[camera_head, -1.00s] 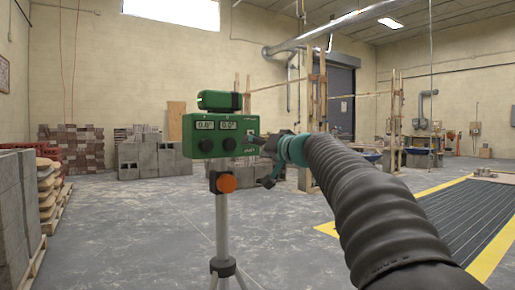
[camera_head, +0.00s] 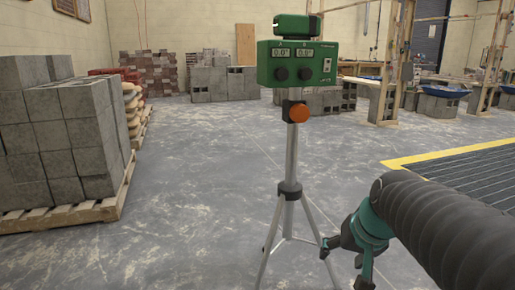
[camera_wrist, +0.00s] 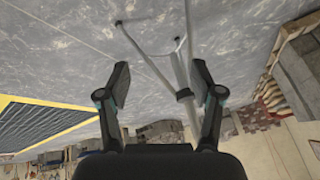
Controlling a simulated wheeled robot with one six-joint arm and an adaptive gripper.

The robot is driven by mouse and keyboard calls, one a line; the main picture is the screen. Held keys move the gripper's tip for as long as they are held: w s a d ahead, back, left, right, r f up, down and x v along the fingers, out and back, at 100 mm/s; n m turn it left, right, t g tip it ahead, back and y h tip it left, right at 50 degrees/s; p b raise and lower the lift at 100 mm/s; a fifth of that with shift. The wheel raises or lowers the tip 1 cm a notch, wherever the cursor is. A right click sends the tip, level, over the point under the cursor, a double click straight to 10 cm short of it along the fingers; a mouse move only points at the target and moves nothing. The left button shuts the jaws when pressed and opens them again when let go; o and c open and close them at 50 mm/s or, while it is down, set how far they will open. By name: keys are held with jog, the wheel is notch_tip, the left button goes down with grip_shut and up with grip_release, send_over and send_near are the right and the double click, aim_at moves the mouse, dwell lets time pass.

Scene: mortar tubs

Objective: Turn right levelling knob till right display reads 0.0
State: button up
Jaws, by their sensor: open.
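The green levelling instrument (camera_head: 268,70) stands upright on a silver tripod (camera_head: 291,160). Its face has a left display (camera_head: 283,52) and a right display (camera_head: 307,52), both appearing to read 0.0°, though the digits are small. The black left knob (camera_head: 281,74) and right knob (camera_head: 305,74) sit below them. My gripper (camera_head: 345,268) is open and empty, low to the right of the tripod legs and well below the knobs. In the wrist view the open fingers (camera_wrist: 161,82) show with the tripod (camera_wrist: 175,75) beyond; no knob is visible there.
An orange knob (camera_head: 298,112) sits below the instrument. Grey blocks on a pallet (camera_head: 70,215) stand at left. A dark grated floor area with a yellow border (camera_head: 400,163) lies at right. The floor (camera_head: 190,190) between is clear.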

jog(key=s+a+n+h+p, duration=0.1)
jog(key=s+p, duration=0.3)
jog(key=s, duration=0.9)
jog(key=shift+a+r+n, duration=0.35)
jog(key=shift+a+n, duration=0.05)
jog(key=shift+n, duration=0.4)
dwell(0.7)
